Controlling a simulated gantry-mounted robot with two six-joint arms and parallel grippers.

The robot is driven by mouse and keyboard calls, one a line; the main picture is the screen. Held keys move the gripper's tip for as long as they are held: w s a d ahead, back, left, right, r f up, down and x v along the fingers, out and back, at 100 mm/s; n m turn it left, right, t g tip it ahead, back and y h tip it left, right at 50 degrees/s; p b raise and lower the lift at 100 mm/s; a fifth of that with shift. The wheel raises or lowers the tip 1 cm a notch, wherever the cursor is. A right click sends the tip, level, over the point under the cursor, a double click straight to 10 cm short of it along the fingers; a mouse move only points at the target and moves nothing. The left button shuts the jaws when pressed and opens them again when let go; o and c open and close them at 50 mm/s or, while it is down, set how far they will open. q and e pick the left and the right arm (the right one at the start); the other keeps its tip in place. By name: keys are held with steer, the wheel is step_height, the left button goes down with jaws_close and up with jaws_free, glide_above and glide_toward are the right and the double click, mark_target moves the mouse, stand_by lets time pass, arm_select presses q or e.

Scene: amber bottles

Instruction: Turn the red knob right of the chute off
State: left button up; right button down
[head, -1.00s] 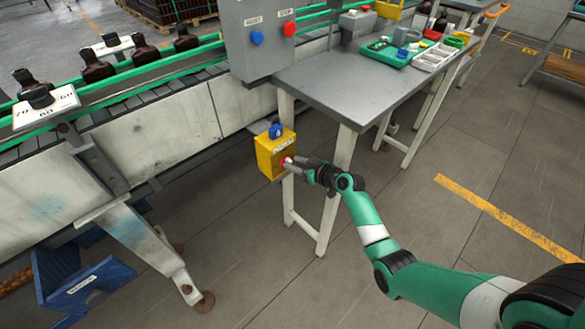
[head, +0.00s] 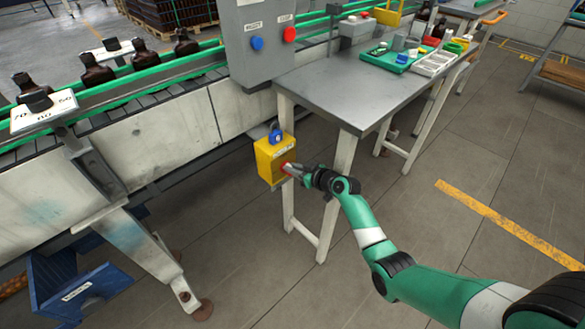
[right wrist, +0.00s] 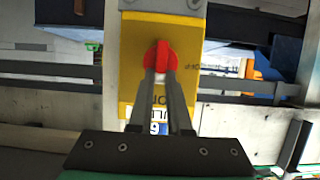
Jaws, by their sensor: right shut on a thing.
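A yellow switch box (head: 267,158) is fixed beside the table leg, below the grey cabinet. Its red knob (head: 287,169) is mostly hidden by my right gripper (head: 290,170) in the head view. In the right wrist view the knob (right wrist: 159,58) shows on the yellow face (right wrist: 130,60), with the two right fingers (right wrist: 160,78) closed on its grip. Its grip stands about in line with the fingers. Lettering beside the knob is only partly readable. A blue chute (head: 75,290) is at lower left. My left gripper is out of view.
A grey cabinet (head: 262,40) with a blue and a red button is above. The grey table (head: 340,95) overhangs on the right. Open floor (head: 420,220) lies right of it.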

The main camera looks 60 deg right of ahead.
steer(key=shift+a, duration=0.1)
steer(key=n+h, duration=0.1)
steer(key=n, duration=0.1)
steer(key=a+f+n+h, duration=0.1)
steer(key=n+h, duration=0.1)
steer(key=n+h+b, duration=0.1)
steer(key=n, duration=0.1)
steer(key=shift+w+a+f+n+g, duration=0.15)
steer(key=shift+w+a+n+g, duration=0.15)
steer(key=shift+w+a+g, duration=0.1)
steer(key=shift+a+f+n+t+h+b, duration=0.1)
steer(key=shift+f+n+t+h+b, duration=0.15)
steer(key=shift+n+h+b, duration=0.65)
steer(key=shift+a+f+n+t+h+b, duration=0.1)
steer(key=shift+f+n+t+h+b, duration=0.15)
steer(key=shift+n+b, duration=0.7)
steer(key=shift+f+n+t+h+b, duration=0.2)
steer(key=shift+n+h+b, duration=0.3)
steer(key=shift+n, duration=0.95)
